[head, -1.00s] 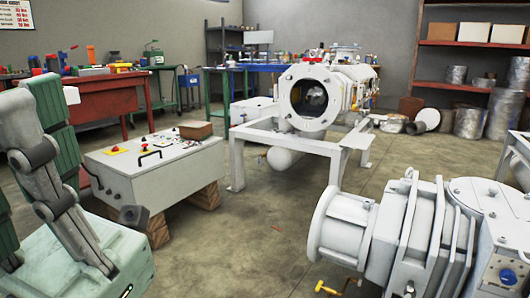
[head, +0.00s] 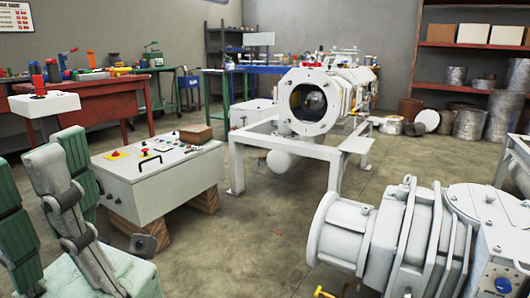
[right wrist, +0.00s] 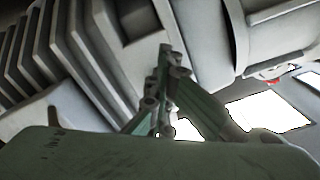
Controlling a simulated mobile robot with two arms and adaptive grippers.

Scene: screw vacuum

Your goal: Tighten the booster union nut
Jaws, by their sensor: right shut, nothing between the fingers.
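A white flanged machine, which looks like the booster (head: 400,240), lies at the lower right in the head view, its round flange facing left. I cannot pick out a union nut on it. My left gripper's green and grey links (head: 62,190) show large at the lower left, far from this machine. How its fingers stand is unclear. My right gripper (right wrist: 165,55) shows in the right wrist view, shut and empty. Its fingers meet in front of a ribbed pale grey casing (right wrist: 75,50); whether they touch it is unclear. It is not seen in the head view.
A white control box (head: 160,180) on wooden blocks stands left of centre. A large white cylindrical machine (head: 310,100) sits on a frame behind. A red bench (head: 95,100) is at the left, metal cans (head: 470,122) at the right.

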